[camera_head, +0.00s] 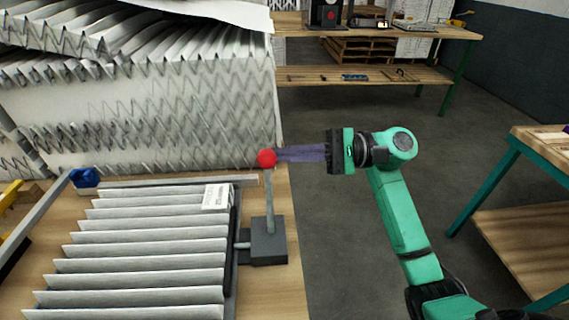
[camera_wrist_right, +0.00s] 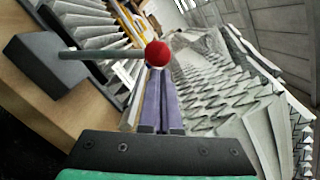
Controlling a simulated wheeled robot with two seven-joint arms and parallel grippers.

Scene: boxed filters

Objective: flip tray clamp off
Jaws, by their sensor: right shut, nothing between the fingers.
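The tray clamp (camera_head: 268,243) is a dark block at the right edge of the wooden table, beside the pleated filter. Its grey lever stands nearly upright and ends in a red ball knob (camera_head: 267,158). In the right wrist view the clamp block (camera_wrist_right: 50,62) is at the upper left and the red knob (camera_wrist_right: 158,54) is at the fingertips. My right gripper (camera_head: 278,154) comes in from the right, its purple fingers shut and empty. The fingertips are at the knob; I cannot tell if they touch it. My left gripper is not in view.
A pleated filter (camera_head: 150,250) lies on the table (camera_head: 285,285) left of the clamp. A tall stack of pleated filter material (camera_head: 180,115) stands behind it. A blue piece (camera_head: 84,178) sits at the frame corner. Open floor (camera_head: 335,250) lies right of the table.

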